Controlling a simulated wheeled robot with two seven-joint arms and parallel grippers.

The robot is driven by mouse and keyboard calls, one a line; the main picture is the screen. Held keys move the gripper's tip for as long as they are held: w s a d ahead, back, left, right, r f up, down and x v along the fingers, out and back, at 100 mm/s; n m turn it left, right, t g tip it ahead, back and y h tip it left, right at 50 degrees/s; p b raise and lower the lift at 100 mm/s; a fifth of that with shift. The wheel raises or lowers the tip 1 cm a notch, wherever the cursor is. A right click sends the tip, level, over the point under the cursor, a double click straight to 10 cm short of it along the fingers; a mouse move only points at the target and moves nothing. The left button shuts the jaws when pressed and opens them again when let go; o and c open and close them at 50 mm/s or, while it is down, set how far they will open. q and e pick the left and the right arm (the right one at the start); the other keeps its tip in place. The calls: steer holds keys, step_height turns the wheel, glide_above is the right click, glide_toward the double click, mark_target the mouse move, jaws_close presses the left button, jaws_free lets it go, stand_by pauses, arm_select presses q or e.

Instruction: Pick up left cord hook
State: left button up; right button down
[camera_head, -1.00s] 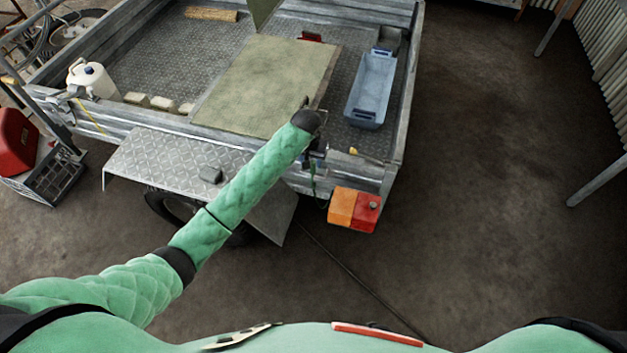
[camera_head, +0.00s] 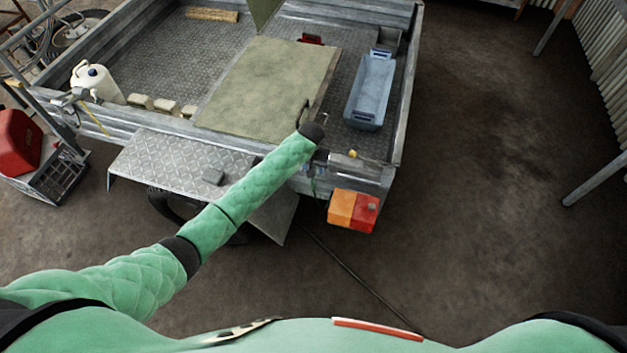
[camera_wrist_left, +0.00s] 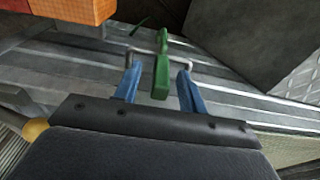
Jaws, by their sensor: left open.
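A green hook-like piece (camera_wrist_left: 162,78), seemingly the left cord hook, is in the left wrist view, by a thin metal bar on the trailer's side. My left gripper (camera_wrist_left: 157,70) is open, with its blue fingers on either side of the green piece and gaps to both. I cannot tell how deep the piece sits between the fingers. My right gripper is in neither view.
The orange and red tail lamp (camera_head: 353,210) sticks out right of the arm and shows in the wrist view (camera_wrist_left: 75,10). A metal mudguard (camera_head: 180,160) lies left. The trailer bed holds a green board (camera_head: 268,85) and a blue bin (camera_head: 370,92).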

arm_select(q)
steer(key=shift+f, duration=0.4)
jaws_close()
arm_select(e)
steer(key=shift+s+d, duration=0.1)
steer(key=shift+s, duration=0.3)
arm_select(q)
steer(key=shift+r, duration=0.1)
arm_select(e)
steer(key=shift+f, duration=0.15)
